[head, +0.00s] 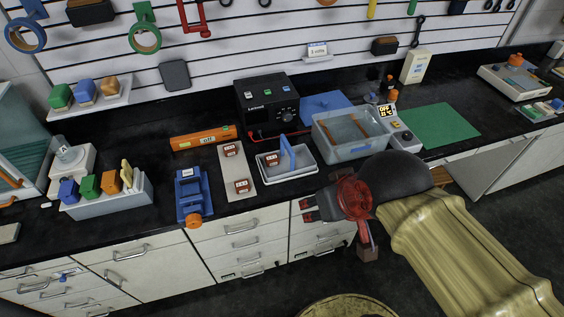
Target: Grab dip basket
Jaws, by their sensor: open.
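What looks like the dip basket (302,168) is a small white tray with an upright blue handle (287,152). It stands on the black counter near the front edge, in the middle of the head view. A small brown block with a white label (271,160) lies in its left part. My gripper (306,210) is open, with dark fingers and a red body, below and slightly right of the basket in the picture. It points left, in front of the drawers, apart from the basket. Nothing shows between its fingers.
A translucent bath (322,144) with a display unit (402,138) stands right of the basket. A light strip with brown blocks (233,180) and a blue clamp-like tool (191,200) lie left. A black power box (266,103) stands behind. A green mat (440,125) lies right.

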